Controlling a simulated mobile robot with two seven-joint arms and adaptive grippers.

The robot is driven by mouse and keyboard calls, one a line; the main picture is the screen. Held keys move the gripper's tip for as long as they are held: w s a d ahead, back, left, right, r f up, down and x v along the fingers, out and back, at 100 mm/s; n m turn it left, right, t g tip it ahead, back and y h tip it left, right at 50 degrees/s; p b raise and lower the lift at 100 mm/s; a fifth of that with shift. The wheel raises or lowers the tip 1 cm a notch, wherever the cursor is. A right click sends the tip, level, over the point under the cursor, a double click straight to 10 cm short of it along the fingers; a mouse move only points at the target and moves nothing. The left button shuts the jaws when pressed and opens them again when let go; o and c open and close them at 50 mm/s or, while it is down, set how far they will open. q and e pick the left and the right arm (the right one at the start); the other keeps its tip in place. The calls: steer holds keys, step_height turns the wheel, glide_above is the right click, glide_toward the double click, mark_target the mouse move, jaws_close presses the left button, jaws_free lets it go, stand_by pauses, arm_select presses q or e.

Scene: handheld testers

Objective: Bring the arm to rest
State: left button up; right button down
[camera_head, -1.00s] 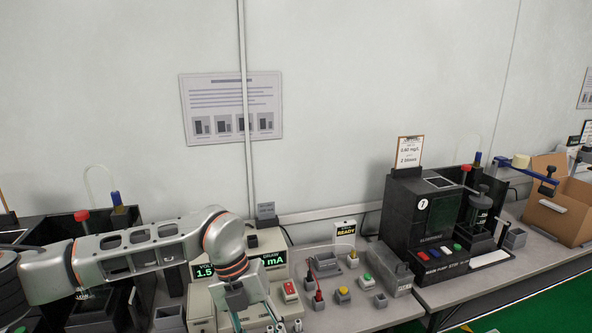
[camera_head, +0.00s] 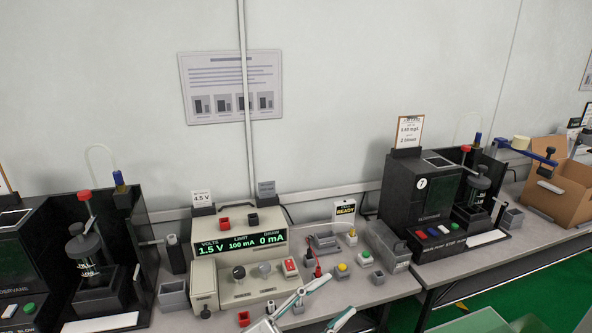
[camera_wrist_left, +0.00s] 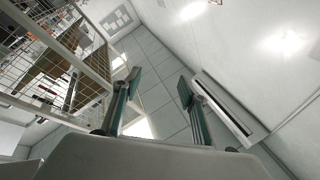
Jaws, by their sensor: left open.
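My left gripper (camera_head: 340,295) shows at the bottom edge of the head view, in front of the bench's front edge area. Its two fingers are spread apart with nothing between them. The rest of my left arm is out of the head view. In the left wrist view, the open gripper (camera_wrist_left: 158,84) points at a tiled surface and a pale wall, with empty air between the fingers. My right gripper is not in view.
A power supply (camera_head: 240,250) reading 1.5 V stands on the bench just behind the gripper. Black tester units stand left (camera_head: 140,245) and right (camera_head: 425,200). A cardboard box (camera_head: 565,195) is at far right. A wire rack (camera_wrist_left: 60,60) shows in the wrist view.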

arm_select(q)
steer(key=a+f+n+t+y, duration=0.5)
steer(key=a+f+n+y, duration=0.65)
steer(key=a+f, duration=0.4)
steer(key=s+a+f+n+g+y, duration=0.2)
steer(key=s+a+f, duration=0.3)
steer(key=f, duration=0.4)
steer(key=s+a+f+n+g+y, duration=0.2)
steer(key=s+a+f+g+y, duration=0.1)
steer(key=s+a+f, duration=0.3)
step_height(320, 180, down, 3)
steer(key=shift+s+r, duration=0.15)
steer(key=shift+s, duration=0.7)
